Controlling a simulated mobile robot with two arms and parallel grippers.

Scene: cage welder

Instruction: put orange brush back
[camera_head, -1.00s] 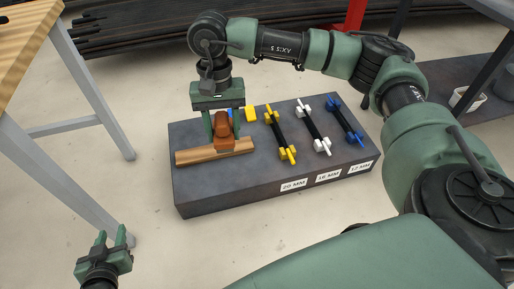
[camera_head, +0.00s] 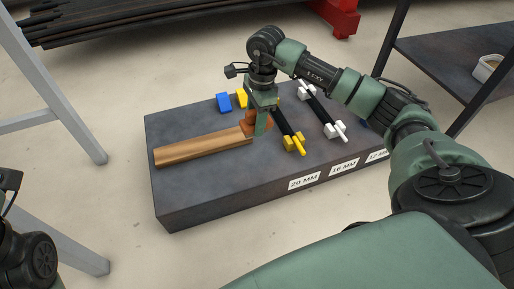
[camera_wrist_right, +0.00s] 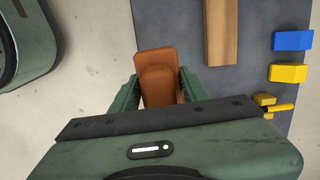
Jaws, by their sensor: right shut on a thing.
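The orange brush (camera_head: 248,124) is a brown-orange block; it also shows in the right wrist view (camera_wrist_right: 158,64). My right gripper (camera_head: 258,127) is shut on it, with a green finger on each side. The brush is over the dark grey slab, by the right end of a wooden bar (camera_head: 200,149). In the right wrist view the bar (camera_wrist_right: 221,30) lies apart from the brush, to its right. I cannot tell whether the brush touches the slab. Part of the brush is hidden behind the gripper. Only part of my left arm shows at the left edge; its fingers are out of view.
The slab (camera_head: 180,200) carries a blue block (camera_head: 223,102), a yellow block (camera_head: 241,98) and black bars with yellow ends (camera_head: 294,143) and white ends (camera_head: 334,131). Size labels (camera_head: 304,182) line its front. A dark shelf (camera_head: 450,70) stands at the right.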

